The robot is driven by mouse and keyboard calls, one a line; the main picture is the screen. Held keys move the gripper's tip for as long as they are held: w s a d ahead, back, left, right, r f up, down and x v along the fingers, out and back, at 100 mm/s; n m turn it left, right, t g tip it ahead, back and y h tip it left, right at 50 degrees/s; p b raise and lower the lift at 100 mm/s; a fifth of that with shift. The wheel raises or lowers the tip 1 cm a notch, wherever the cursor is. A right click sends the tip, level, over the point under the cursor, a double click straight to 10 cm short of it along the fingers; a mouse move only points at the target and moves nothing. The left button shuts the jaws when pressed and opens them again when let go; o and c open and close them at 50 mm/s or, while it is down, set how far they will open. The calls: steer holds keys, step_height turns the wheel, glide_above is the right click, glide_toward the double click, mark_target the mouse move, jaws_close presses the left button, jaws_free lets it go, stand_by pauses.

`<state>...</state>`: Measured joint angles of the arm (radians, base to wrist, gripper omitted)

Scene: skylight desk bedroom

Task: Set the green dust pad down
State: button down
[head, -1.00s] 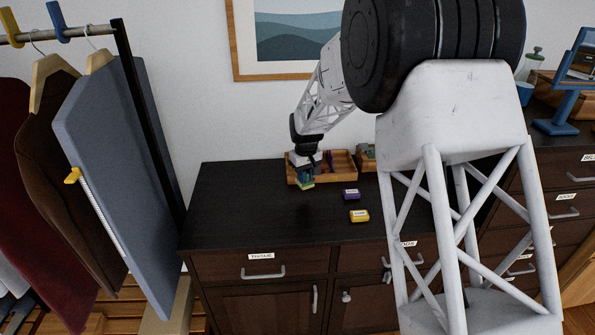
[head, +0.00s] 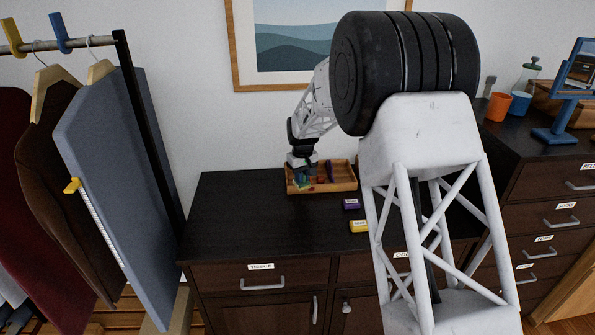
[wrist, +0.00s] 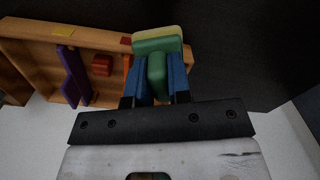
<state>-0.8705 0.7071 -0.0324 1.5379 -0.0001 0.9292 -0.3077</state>
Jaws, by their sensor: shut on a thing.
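The green dust pad (wrist: 160,44) has a pale yellow-green layer and a green grip part between the blue fingers of my gripper (wrist: 155,82). My gripper is shut on it. In the head view my gripper (head: 302,174) and the pad (head: 303,184) are at the left end of a wooden tray (head: 335,188) on the dark cabinet. In the wrist view the pad overlaps the right end of the tray (wrist: 28,29). I cannot tell whether the pad touches the tray or is above it.
The tray holds a purple piece (wrist: 73,76) and a red block (wrist: 102,65). A purple box (head: 351,204) and a yellow box (head: 359,226) lie in front of the tray on the cabinet top (head: 250,215). The cabinet top left of the tray is clear. Clothes hang at the left.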

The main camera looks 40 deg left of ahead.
steer(key=shift+w+a+f, duration=0.15)
steer(key=shift+w+a, duration=1)
steer(key=shift+a, duration=0.15)
steer(key=shift+w+a+f, duration=0.2)
steer(key=shift+w+a, duration=0.9)
steer(key=shift+a, duration=0.2)
steer(key=shift+w+a+f, duration=0.15)
steer(key=shift+w+a, duration=1)
steer(key=shift+a, duration=0.15)
steer(key=shift+f, duration=1.75)
steer(key=shift+f, duration=0.15)
steer(key=c, duration=1.1)
jaws_free()
steer(key=shift+o, duration=0.2)
step_height(320, 180, up, 12)
